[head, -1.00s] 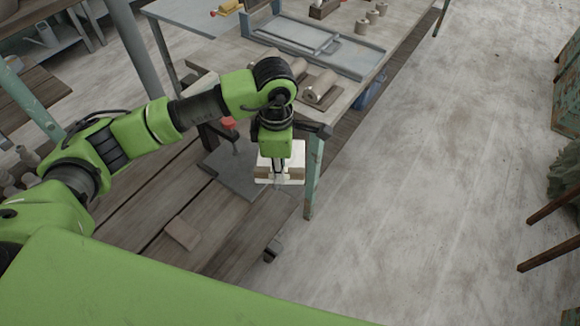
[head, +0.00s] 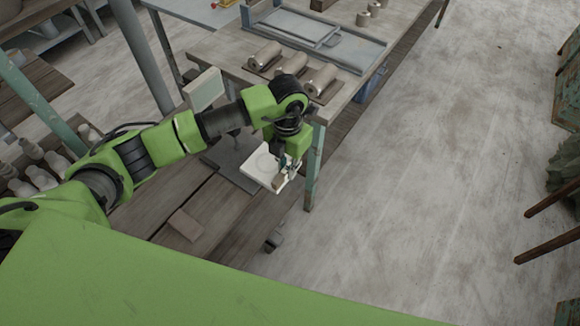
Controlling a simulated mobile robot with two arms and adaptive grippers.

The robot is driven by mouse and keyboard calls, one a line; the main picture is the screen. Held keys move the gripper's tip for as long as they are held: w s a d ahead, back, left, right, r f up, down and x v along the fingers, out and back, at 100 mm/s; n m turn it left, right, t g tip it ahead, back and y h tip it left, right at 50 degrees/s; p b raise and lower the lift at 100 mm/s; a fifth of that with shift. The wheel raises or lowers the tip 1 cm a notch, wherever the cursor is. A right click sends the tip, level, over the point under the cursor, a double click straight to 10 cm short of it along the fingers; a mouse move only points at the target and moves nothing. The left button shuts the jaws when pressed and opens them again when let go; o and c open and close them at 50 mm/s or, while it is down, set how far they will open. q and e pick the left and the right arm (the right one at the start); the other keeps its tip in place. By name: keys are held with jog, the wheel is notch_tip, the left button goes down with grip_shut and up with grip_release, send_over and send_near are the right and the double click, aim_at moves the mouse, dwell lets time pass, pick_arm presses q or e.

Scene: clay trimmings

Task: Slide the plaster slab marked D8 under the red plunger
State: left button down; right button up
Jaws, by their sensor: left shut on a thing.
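A white plaster slab (head: 258,164) with a round shallow hollow shows beside and partly under my left gripper (head: 283,179). The gripper points down and is shut on the slab's right edge. No marking such as D8 can be read on it. A dark grey base plate (head: 220,156) lies to the left of and behind the slab, with a dark post rising from it. The red plunger is not visible; my left forearm covers the space above the plate. Whether the slab touches the plate, I cannot tell. My right gripper is out of view.
A brown block (head: 186,225) lies on the low plank bench (head: 215,222). Several clay rolls (head: 264,55) lie near the edge of the higher table, beside its green leg (head: 314,165). A pale upright panel (head: 203,90) stands behind my arm.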

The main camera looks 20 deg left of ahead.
aim_at(253, 154)
pick_arm(q)
jog(key=shift+w+a+f+b, duration=0.25)
jog(key=shift+a+f+b, duration=0.3)
jog(key=shift+f, duration=0.15)
jog(key=shift+w+a+f+b, duration=0.2)
jog(key=shift+a+f+b, duration=0.25)
jog(key=shift+f, duration=0.25)
jog(key=shift+w+a+f+b, duration=0.1)
jog(key=shift+w+a+b, duration=0.35)
jog(key=shift+a, duration=0.75)
jog(key=shift+w+a+r+b, duration=0.1)
jog(key=shift+w+a+b, duration=0.25)
jog(key=shift+a, duration=0.8)
jog(key=shift+w+a+f+b, duration=0.1)
jog(key=shift+w+a+b, duration=0.35)
jog(key=shift+a, duration=0.75)
jog(key=shift+w+a, duration=0.2)
jog(key=shift+a, duration=0.3)
jog(key=shift+w+a, duration=0.1)
jog(key=shift+a, duration=0.2)
jog(key=shift+a+b, duration=0.1)
jog(key=shift+b, duration=0.25)
jog(key=shift+w+a, duration=0.1)
jog(key=shift+a, duration=0.05)
jog(key=c, duration=2)
grip_release()
jog(key=shift+a, duration=0.1)
